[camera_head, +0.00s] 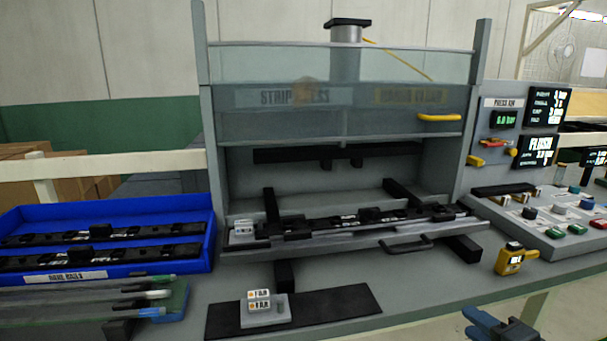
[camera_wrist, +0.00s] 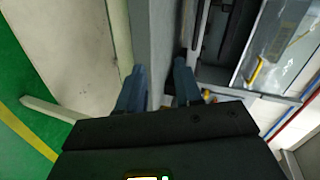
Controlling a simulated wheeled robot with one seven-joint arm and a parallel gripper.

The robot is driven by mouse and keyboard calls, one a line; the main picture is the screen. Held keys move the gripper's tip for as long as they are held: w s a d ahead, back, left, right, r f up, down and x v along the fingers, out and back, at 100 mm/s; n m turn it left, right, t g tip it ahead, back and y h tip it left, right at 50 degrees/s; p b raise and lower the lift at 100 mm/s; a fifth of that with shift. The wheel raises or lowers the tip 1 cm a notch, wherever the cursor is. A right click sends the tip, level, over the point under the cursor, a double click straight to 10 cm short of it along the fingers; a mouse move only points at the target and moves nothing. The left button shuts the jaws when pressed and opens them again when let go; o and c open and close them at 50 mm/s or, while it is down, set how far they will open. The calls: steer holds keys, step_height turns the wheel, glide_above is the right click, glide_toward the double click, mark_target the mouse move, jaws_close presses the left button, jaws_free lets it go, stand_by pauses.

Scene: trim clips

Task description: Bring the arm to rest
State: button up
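My gripper (camera_wrist: 158,84) shows in the wrist view as two blue-grey fingers with a clear gap between them. It is open, and nothing is seen between the fingers. In the head view the blue tips of my gripper (camera_head: 478,322) show at the bottom right edge, in front of the bench. They appear apart from the bench and its objects. Most of my arm is out of the head view.
A press (camera_head: 340,125) with a raised clear guard stands on the bench. A black rail lies on its pulled-out tray (camera_head: 300,250). A blue bin (camera_head: 100,215) is left. A yellow device (camera_head: 512,258) sits near the right front edge, by the control panel (camera_head: 560,220).

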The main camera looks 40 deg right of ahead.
steer(key=a+f+n+y, duration=0.1)
steer(key=a+f+n, duration=0.3)
steer(key=a, duration=0.6)
steer(key=s+a+r+n+y, duration=0.2)
steer(key=s+a+n, duration=0.1)
steer(key=a+n, duration=0.3)
steer(key=s+a+r+n+t+y, duration=0.1)
steer(key=s+a+r+n+y, duration=0.1)
steer(key=a+n, duration=0.4)
steer(key=s+a+r+n+t+y, duration=0.1)
steer(key=s+a+r+n, duration=0.3)
steer(key=a, duration=0.5)
steer(key=shift+s+n+y, duration=0.75)
steer(key=shift+n+y, duration=0.05)
steer(key=shift+n, duration=0.2)
